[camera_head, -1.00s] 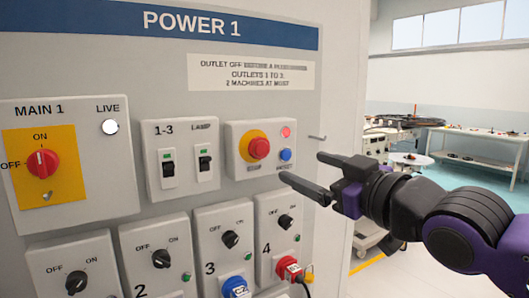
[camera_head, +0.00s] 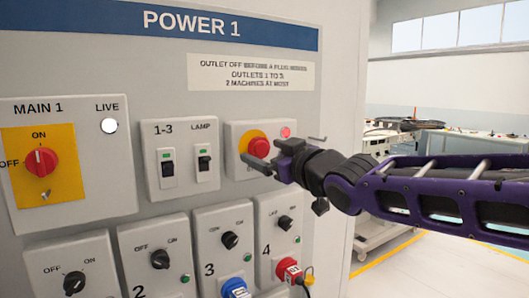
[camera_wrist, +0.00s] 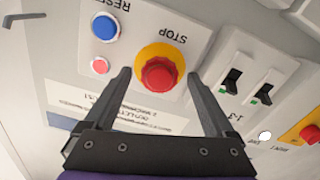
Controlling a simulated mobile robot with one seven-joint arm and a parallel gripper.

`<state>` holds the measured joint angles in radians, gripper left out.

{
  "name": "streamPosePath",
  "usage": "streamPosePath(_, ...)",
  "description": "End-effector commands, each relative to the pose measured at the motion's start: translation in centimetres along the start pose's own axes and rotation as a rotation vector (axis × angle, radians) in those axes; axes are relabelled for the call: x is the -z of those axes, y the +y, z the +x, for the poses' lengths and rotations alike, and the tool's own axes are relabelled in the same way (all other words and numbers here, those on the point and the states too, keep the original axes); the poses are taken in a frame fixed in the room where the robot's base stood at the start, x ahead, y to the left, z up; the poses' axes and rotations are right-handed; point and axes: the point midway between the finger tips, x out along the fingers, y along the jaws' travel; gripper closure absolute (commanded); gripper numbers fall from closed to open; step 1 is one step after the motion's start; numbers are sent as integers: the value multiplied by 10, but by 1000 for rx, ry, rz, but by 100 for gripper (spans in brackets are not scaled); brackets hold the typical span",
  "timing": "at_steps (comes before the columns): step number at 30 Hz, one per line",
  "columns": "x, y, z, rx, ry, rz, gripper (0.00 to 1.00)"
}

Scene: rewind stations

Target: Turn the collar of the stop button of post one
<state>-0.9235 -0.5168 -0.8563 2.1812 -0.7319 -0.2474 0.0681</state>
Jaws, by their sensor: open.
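The stop button (camera_head: 258,147) is a red knob on a yellow round base, on a grey box on the POWER 1 panel. In the wrist view the red stop button (camera_wrist: 158,75) lies between the tips of my open gripper (camera_wrist: 160,76), with a finger to each side and a visible gap on both sides. In the head view my gripper (camera_head: 262,160) is in front of the box and hides its lower right part. I cannot tell how far the fingertips are from the box face.
In the wrist view a blue reset button (camera_wrist: 104,27) and a red lamp (camera_wrist: 100,66) sit beside the stop button. Two black switches (camera_head: 167,162) are on the box to the left. Outlet 4 with a red plug (camera_head: 289,271) is below. A hook (camera_head: 318,139) sticks out nearby.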

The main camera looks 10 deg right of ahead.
Motion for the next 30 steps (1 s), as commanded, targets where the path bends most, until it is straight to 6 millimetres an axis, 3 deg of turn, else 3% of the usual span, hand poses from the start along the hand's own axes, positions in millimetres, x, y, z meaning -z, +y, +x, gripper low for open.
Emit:
streamPosePath(13,0,0,8,-1,1,-1,13)
streamPosePath(27,0,0,8,-1,1,-1,96)
streamPosePath(30,0,0,8,-1,1,1,96)
